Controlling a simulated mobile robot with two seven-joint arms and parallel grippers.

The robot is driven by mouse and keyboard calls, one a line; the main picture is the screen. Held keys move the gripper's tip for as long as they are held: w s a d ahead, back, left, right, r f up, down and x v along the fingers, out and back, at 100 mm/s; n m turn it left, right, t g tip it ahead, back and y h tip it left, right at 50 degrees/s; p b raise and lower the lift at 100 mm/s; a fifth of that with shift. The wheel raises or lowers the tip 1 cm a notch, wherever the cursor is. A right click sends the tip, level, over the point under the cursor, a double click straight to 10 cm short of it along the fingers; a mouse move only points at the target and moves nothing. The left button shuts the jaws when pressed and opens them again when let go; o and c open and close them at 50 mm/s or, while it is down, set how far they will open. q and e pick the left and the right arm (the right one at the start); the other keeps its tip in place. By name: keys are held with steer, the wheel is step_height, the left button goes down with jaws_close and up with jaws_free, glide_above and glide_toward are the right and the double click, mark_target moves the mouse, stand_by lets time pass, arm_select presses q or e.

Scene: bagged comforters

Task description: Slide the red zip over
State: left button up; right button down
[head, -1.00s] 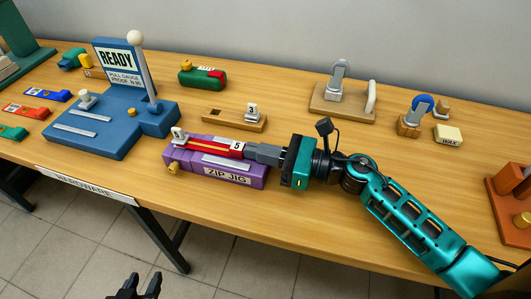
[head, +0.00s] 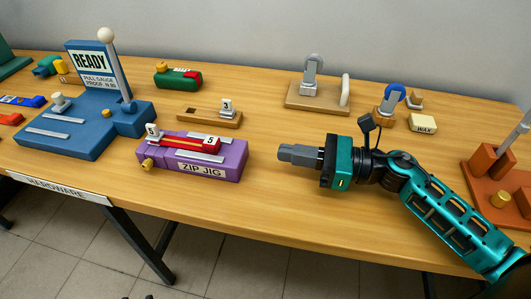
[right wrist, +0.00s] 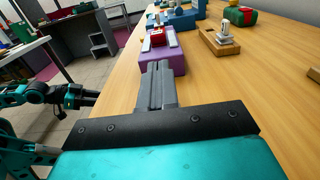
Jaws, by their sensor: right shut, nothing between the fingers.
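The purple zip jig (head: 233,165) lies near the table's front edge, with a "ZIP JIG" label on its front. The red zip (head: 180,143) lies along its top, with a white tag marked 5 (head: 211,140) at its right end. Another white tag (head: 152,131) stands at the jig's left end. My right gripper (head: 283,153) is shut and empty, to the right of the jig and apart from it. In the right wrist view its fingers (right wrist: 157,85) point towards the jig (right wrist: 175,62).
A blue "READY" gauge stand (head: 60,142) stands left of the jig. A wooden block with tag 3 (head: 200,117) lies behind it. Metal fittings (head: 318,97) and a wax block (head: 423,123) are behind my right arm. The table between jig and gripper is clear.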

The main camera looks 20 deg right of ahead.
steer(key=shift+v, duration=1.1)
arm_select(q)
steer(key=shift+w+d+r, duration=0.25)
steer(key=shift+w+r, duration=0.05)
steer(key=shift+w, duration=0.05)
arm_select(e)
steer(key=c, duration=1.9)
jaws_free()
